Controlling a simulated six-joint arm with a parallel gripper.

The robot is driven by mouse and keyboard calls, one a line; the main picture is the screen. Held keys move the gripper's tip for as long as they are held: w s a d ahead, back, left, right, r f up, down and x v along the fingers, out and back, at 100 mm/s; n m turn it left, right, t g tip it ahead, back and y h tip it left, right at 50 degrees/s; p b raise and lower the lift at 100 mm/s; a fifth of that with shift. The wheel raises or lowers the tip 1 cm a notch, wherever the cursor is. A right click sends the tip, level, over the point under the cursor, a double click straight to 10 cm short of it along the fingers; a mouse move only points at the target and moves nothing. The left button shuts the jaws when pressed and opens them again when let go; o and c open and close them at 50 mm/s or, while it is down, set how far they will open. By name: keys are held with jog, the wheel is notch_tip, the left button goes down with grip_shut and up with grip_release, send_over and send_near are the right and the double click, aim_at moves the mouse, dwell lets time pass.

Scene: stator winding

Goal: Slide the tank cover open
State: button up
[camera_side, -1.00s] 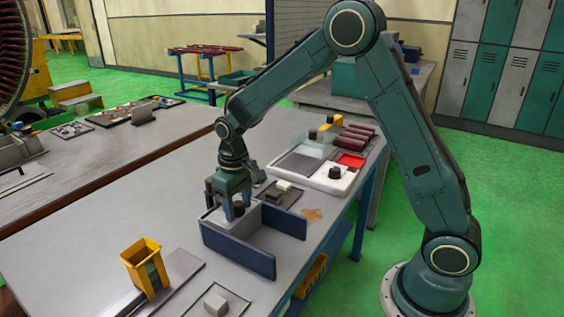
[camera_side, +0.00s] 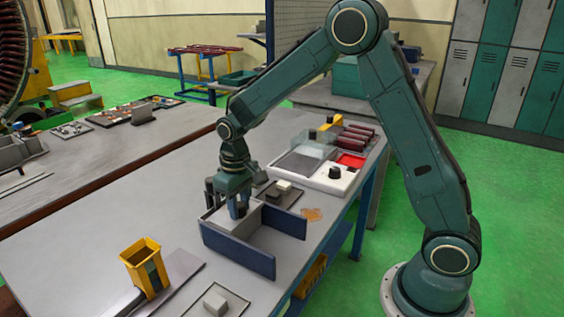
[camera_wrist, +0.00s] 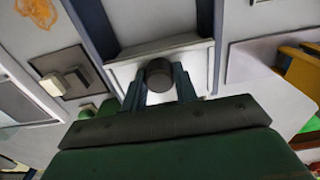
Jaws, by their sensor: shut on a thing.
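The tank (camera_side: 238,252) is a dark blue box on the grey bench, with two long walls. A pale grey cover (camera_wrist: 120,73) lies between the walls at one end, and it also shows in the side view (camera_side: 252,215). A dark round knob (camera_wrist: 159,74) stands on the cover. My gripper (camera_side: 238,213) points down over the cover. In the wrist view my gripper (camera_wrist: 159,84) has its two fingers on either side of the knob, shut on it. Beyond the cover, a grey area between the blue walls (camera_wrist: 93,25) is uncovered. The fingers hide part of the cover.
A yellow holder (camera_side: 143,260) stands on the bench at the left front, near a grey block (camera_side: 215,303) on a plate. A small tray (camera_side: 281,193) with blocks lies behind the tank. A white unit (camera_side: 333,175) stands farther back. An orange stain (camera_side: 312,214) marks the bench.

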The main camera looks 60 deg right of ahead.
jog(key=s, duration=1)
jog(key=shift+s+f, duration=0.2)
jog(key=shift+f, duration=0.05)
jog(key=o, duration=0.5)
dwell(1.3)
jog(key=shift+r, duration=0.1)
jog(key=shift+o, duration=1.1)
jog(key=shift+r, duration=0.15)
jog(key=r, duration=0.5)
jog(key=shift+w+r, duration=0.2)
jog(key=shift+r, duration=0.2)
